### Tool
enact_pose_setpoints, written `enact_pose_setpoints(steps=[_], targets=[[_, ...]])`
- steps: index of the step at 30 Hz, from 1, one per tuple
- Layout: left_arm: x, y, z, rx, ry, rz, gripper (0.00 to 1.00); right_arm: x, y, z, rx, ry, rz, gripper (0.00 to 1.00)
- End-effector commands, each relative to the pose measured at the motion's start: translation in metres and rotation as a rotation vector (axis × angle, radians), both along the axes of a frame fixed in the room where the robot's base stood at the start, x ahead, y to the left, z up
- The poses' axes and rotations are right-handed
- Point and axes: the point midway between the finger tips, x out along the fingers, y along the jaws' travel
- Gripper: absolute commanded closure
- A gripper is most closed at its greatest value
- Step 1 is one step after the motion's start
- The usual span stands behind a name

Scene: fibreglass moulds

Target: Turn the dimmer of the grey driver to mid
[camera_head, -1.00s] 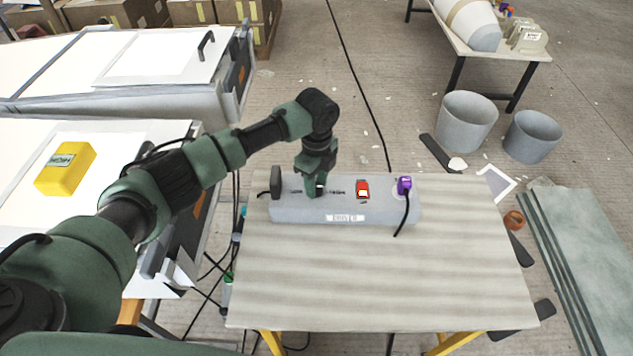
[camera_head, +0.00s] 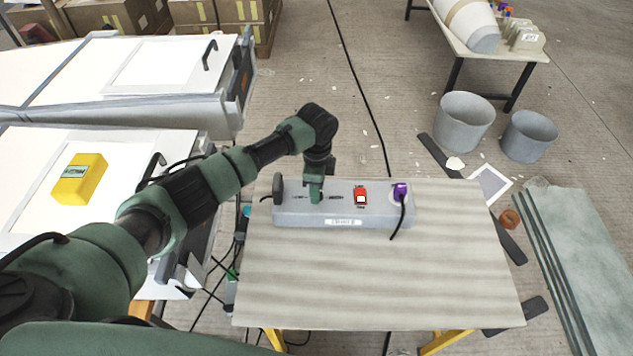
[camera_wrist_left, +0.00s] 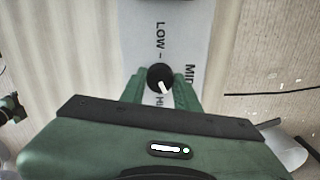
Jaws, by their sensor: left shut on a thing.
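The grey driver (camera_head: 385,217) is a long box lying along the back of the table. My left gripper (camera_head: 316,196) points down at its top, left of the middle. In the left wrist view the dimmer knob (camera_wrist_left: 160,78) is black and round with a white pointer mark. My left gripper (camera_wrist_left: 160,86) is shut on the knob, one green finger on each side. LOW is printed above the knob, MID to its right and HIGH, partly hidden, below it. The white mark points down and slightly right, between MID and HIGH. My right gripper is not in view.
A red switch (camera_head: 360,197) and a purple plug (camera_head: 400,191) with a black cable stand on the driver, right of my gripper. The front of the wooden table (camera_head: 380,285) is clear. A yellow box (camera_head: 80,180) lies on a white surface at the left.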

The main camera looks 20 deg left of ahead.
Motion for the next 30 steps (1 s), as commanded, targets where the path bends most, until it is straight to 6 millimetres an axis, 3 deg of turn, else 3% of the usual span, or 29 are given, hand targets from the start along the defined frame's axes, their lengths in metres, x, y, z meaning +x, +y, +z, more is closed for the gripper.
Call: enact_pose_setpoints(steps=[1, 12, 30], targets=[[0.000, -0.001, 0.005, -0.002, 0.001, 0.044, 1.00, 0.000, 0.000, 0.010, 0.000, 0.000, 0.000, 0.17], [0.000, -0.001, 0.005, -0.002, 0.001, 0.396, 1.00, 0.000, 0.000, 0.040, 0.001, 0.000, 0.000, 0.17], [0.001, -0.001, 0.003, -0.001, 0.000, 0.922, 1.00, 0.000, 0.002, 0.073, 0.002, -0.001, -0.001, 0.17]])
